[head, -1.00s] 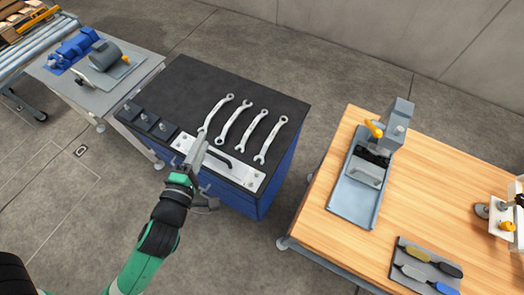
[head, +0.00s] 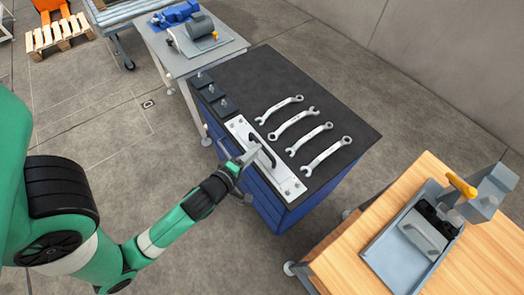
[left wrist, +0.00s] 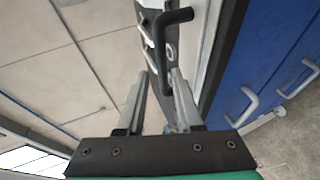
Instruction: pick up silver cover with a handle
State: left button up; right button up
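The silver cover (head: 288,182) is a long flat plate lying along the near edge of the blue cabinet's dark top. Its black bar handle (head: 265,148) stands up from its middle. My left gripper (head: 250,154) is at the handle, reaching in from the near side. In the left wrist view, my left gripper (left wrist: 160,74) has its two fingers apart, and the black handle (left wrist: 167,55) lies just ahead of and around the gap between the fingertips. I cannot tell whether a finger touches it. My right gripper is not in view.
Several wrenches (head: 295,128) lie on the blue cabinet (head: 345,105) behind the cover. Small dark blocks (head: 213,92) stand at its left end. A grey table (head: 190,62) holds a motor, and a wooden bench (head: 345,255) with a grey fixture is at lower right.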

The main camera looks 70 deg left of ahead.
aim_at(262, 149)
pick_arm(q)
jog(key=x, duration=0.5)
jog(key=shift+a+f, duration=0.1)
jog(key=shift+f, duration=0.15)
jog(key=shift+c, duration=0.3)
grip_shut()
dwell(0.7)
jog(key=shift+r, duration=0.15)
